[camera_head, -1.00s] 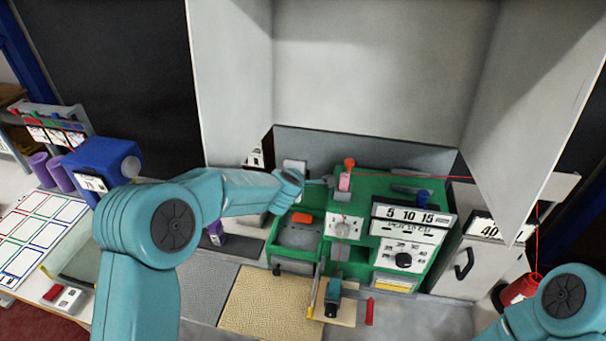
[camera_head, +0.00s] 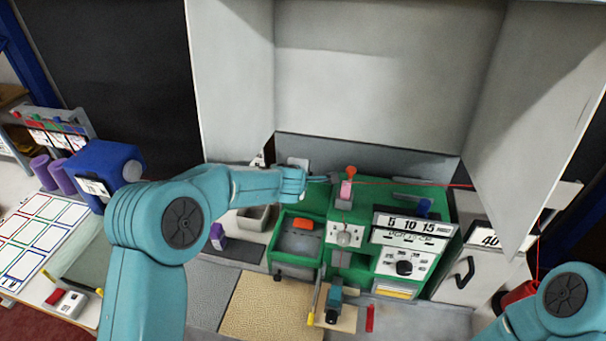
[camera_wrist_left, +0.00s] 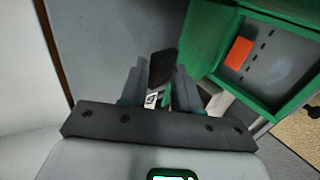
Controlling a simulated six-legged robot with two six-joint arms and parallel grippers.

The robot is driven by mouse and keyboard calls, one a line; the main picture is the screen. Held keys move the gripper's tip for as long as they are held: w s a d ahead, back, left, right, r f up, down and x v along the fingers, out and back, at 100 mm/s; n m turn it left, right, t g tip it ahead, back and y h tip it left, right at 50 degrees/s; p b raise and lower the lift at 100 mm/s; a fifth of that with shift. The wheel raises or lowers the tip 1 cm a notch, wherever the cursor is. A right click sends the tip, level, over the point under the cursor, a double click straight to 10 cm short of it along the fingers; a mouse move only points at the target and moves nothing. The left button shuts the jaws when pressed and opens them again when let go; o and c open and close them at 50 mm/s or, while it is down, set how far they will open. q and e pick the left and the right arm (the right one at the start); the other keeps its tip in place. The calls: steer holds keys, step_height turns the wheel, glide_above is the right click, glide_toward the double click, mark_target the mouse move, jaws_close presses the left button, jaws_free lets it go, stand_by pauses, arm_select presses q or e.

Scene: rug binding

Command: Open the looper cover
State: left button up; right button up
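The green machine (camera_head: 437,262) stands in the middle of the head view. On its left part is a green-framed grey bay (camera_head: 299,242) with an orange block (camera_head: 303,223) in it. This part also shows at the right in the left wrist view, with the orange block (camera_wrist_left: 239,53). I cannot tell which part is the looper cover. My right gripper is out of view; only that arm shows at lower right.
A red thread runs right from a pink spool (camera_head: 346,190) on the machine. A blue box (camera_head: 103,165) stands left. Grey panels surround the back and sides.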

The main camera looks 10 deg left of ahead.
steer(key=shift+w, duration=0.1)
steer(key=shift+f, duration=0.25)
arm_select(q)
steer(key=v, duration=1.5)
steer(key=shift+s+r, duration=0.25)
steer(key=shift+s, duration=0.1)
steer(key=shift+w+f, duration=0.1)
